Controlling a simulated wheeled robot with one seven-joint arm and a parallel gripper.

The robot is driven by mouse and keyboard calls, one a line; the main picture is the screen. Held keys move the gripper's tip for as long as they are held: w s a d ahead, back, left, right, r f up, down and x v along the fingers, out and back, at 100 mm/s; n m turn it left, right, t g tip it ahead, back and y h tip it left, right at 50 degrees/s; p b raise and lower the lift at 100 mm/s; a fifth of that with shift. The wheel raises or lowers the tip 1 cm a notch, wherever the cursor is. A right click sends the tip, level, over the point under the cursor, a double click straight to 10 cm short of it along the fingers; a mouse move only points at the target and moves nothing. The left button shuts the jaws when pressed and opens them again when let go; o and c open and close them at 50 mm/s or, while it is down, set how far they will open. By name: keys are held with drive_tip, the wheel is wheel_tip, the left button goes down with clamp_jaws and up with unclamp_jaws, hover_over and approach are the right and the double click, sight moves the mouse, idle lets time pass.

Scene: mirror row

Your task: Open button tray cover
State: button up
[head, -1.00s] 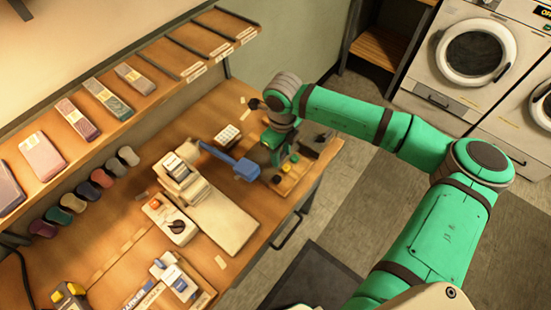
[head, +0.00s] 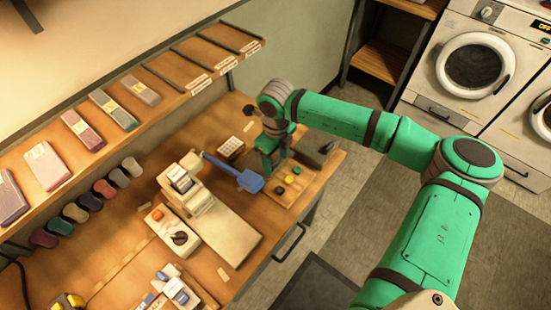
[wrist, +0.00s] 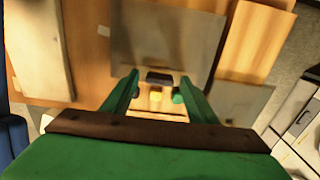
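The button tray (head: 293,197) is a small wooden tray at the right end of the workbench in the head view, with yellow, dark and green buttons on it. In the wrist view, a grey see-through panel (wrist: 165,40), which looks like the cover, lies just beyond my fingers. A dark block (wrist: 159,77), perhaps its handle, shows between the fingertips, with a yellow button (wrist: 155,96) below it. My gripper (wrist: 157,90) is open, with gaps on both sides of the block. In the head view my gripper (head: 270,152) is at the tray's far side; its fingertips are hard to see.
A shelf (head: 130,100) overhangs the bench at the left.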

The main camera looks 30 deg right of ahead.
wheel_tip(320, 180, up, 11)
idle(0.6)
